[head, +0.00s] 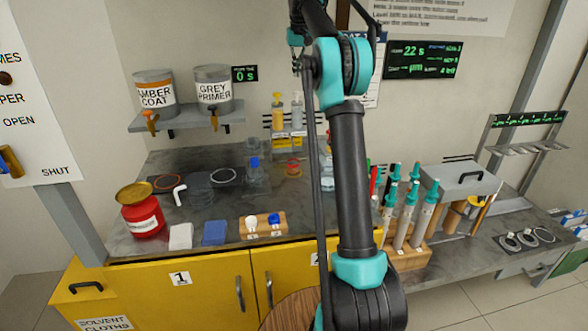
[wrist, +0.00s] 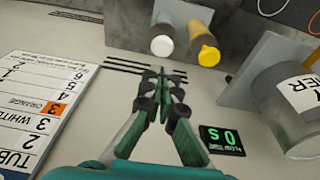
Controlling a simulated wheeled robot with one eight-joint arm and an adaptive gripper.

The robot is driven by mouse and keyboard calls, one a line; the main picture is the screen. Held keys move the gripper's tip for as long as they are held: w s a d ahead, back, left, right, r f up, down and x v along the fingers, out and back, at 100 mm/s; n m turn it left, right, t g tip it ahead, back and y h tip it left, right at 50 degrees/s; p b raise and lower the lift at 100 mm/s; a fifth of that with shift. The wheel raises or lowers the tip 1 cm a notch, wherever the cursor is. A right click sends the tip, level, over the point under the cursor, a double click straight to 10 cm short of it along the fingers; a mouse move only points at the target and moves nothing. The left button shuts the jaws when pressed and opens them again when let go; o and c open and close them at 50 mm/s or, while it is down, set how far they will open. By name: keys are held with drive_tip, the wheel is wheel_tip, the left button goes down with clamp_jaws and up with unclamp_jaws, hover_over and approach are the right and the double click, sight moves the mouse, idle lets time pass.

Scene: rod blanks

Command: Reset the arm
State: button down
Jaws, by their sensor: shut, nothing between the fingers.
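My gripper (wrist: 164,78) is in the wrist view, its two dark fingers with green pads brought together at the tips and nothing between them. It is in the air in front of the back wall, apart from everything around it. My arm (head: 348,180) rises from the bottom of the head view, bends at a teal elbow joint and runs up to the top edge. My gripper cannot be made out clearly in the head view. The arm hides part of the bench and wall behind it.
Amber and grey primer cans (head: 213,88) stand on a wall shelf (head: 185,118) at left. A rack of syringe-like tubes (head: 408,258) stands right of my arm. A red can (head: 142,215) is on the bench's left. A small timer (wrist: 222,140) is close to my gripper.

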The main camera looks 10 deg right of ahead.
drive_tip(key=shift+r, duration=0.9)
drive_tip(key=s+a+f, duration=0.1)
drive_tip(key=s+f, duration=1.1)
drive_tip(key=s, duration=0.5)
drive_tip(key=s+a+f+t, duration=0.1)
drive_tip(key=s+f, duration=1.1)
drive_tip(key=s, duration=0.5)
drive_tip(key=s+a+f+t, duration=0.1)
drive_tip(key=s+f, duration=1.1)
drive_tip(key=s, duration=0.4)
drive_tip(key=shift+s+a+f, duration=0.35)
drive_tip(key=shift+s+f, duration=0.05)
